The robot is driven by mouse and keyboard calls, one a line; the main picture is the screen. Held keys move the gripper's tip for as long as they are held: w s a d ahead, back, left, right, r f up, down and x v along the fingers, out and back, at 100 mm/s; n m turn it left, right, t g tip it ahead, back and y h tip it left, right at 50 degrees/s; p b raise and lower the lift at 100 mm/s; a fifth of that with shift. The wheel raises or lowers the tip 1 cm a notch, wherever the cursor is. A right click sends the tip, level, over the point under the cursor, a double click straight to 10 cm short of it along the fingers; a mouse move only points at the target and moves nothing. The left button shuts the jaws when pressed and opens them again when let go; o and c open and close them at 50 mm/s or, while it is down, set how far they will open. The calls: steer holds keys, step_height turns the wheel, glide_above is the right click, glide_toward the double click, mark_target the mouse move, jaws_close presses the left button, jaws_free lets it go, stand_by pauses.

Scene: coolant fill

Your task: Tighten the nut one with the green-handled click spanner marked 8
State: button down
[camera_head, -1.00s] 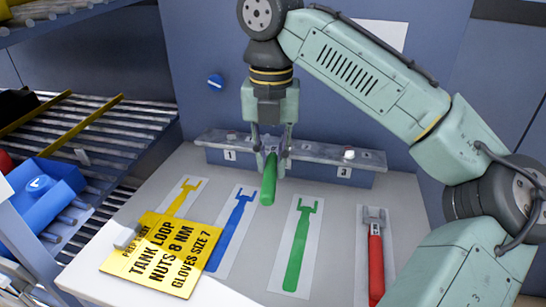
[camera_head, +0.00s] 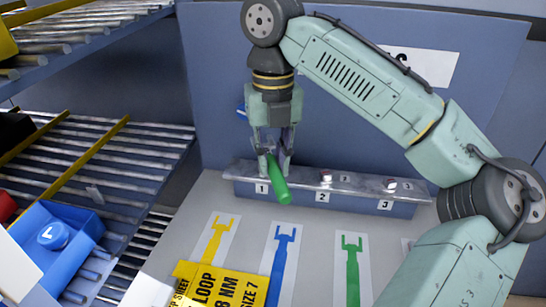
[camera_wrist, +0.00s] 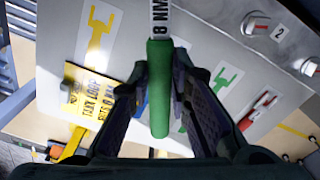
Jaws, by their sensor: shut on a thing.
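My gripper (camera_head: 274,160) is shut on the green-handled spanner (camera_head: 280,190) above the left end of the rail, by the label 1 (camera_head: 262,188). In the wrist view the green handle (camera_wrist: 159,90) lies between my fingers (camera_wrist: 160,100), and its shaft is marked 8 NM. The spanner's head is out of the wrist view and hidden in the head view. Nut one is hidden behind my gripper and the spanner, so I cannot tell if the spanner touches it.
The rail (camera_head: 352,207) carries nuts at position 2 (camera_head: 326,176) and position 3 (camera_head: 392,184). Yellow, blue and green spanner outlines lie on the bench (camera_head: 250,240). A yellow sign (camera_head: 225,288) stands in front. A blue bin (camera_head: 75,240) and roller racks are at left.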

steer(key=shift+d+f, duration=0.1)
stand_by(0.3)
steer(key=shift+f, duration=1.9)
steer(key=shift+f, duration=0.5)
steer(key=shift+f+b, duration=0.3)
steer(key=shift+f, duration=0.6)
steer(key=shift+f, duration=0.1)
stand_by(0.4)
steer(key=shift+s+a+m+p, duration=0.1)
steer(key=shift+a+m+p, duration=0.2)
steer(key=shift+a+m, duration=0.45)
